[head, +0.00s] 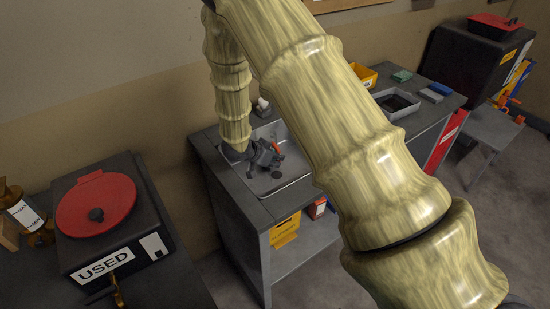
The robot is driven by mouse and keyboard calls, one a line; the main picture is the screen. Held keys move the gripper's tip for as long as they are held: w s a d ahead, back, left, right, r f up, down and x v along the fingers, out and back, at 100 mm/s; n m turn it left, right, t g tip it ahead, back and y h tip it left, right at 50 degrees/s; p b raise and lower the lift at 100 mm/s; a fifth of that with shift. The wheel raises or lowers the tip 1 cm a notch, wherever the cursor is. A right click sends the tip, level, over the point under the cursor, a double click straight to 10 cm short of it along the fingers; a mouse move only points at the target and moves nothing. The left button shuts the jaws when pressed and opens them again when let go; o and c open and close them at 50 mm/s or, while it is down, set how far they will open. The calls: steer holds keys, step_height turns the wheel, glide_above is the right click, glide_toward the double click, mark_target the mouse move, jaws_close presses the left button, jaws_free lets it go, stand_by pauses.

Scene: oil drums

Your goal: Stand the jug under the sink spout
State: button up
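The sink (296,187) is a steel basin set in a grey counter, partly hidden by my arm. My gripper (269,163) points down over the basin, small in the picture. A small orange-red piece (278,148) shows right beside its fingers; I cannot tell what it belongs to or whether it is held. A pale fitting (263,106) stands at the back of the sink, but I cannot make out the spout. No jug can be clearly identified near the sink; my arm hides part of that area. Whether the fingers are open or shut is unclear.
A black box marked USED (105,264) with a red round lid (96,204) stands at left, beside a brown labelled container (27,212). A grey tray (405,113) and a yellow bin (363,75) are on the counter's right.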

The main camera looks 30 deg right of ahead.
steer(key=shift+o, duration=1.3)
steer(key=shift+r, duration=0.1)
steer(key=b+v, duration=0.1)
steer(key=v, duration=1.1)
steer(key=shift+r, duration=0.6)
